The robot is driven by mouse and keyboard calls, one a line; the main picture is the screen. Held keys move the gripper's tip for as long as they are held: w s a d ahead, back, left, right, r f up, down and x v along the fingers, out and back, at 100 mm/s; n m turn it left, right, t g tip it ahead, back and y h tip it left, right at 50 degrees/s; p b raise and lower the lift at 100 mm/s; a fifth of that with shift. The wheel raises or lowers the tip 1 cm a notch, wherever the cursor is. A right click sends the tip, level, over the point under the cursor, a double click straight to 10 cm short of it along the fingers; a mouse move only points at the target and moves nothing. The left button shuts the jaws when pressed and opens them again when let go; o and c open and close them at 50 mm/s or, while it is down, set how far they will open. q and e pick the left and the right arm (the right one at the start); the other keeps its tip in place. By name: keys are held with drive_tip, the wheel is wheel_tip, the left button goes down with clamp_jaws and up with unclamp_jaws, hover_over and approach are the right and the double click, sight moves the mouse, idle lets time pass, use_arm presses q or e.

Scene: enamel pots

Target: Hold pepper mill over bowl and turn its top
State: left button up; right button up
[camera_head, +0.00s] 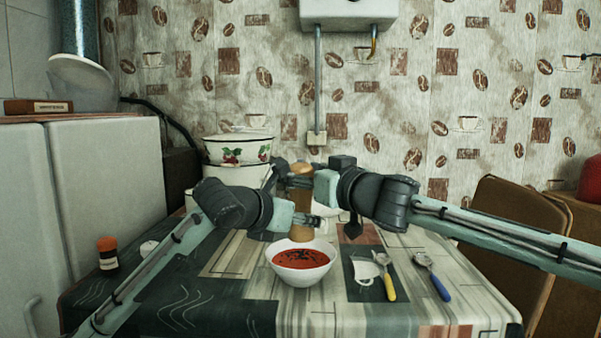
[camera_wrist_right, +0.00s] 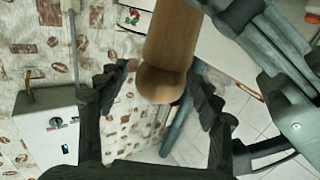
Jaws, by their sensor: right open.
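The wooden pepper mill (camera_head: 302,232) is upright just behind the white bowl (camera_head: 303,281) of red soup with dark specks in the head view. Its lower end shows near the bowl's far rim; I cannot tell its exact height. My left gripper (camera_head: 312,220) is shut around the mill's lower body. My right gripper (camera_head: 298,177) is open at the mill's top, with a finger on either side. In the right wrist view, the mill's rounded top (camera_wrist_right: 163,84) lies between the spread fingers of my right gripper (camera_wrist_right: 160,85), with gaps beside it.
A dark jar with orange lid (camera_head: 107,252) stands left. Enamel pots (camera_head: 238,149) stand behind the arms.

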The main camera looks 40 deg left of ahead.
drive_tip(key=shift+w+a, duration=0.1)
drive_tip(key=shift+a, duration=0.1)
drive_tip(key=c, duration=1.2)
drive_tip(key=shift+a+m+t+h, duration=0.15)
drive_tip(key=shift+m+t+h, duration=0.15)
drive_tip(key=shift+m+t, duration=0.15)
drive_tip(key=shift+m+t+h, duration=0.25)
drive_tip(key=shift+t+h, duration=0.05)
drive_tip(key=shift+t, duration=0.35)
drive_tip(key=shift+d, duration=0.2)
drive_tip(key=o, duration=1.2)
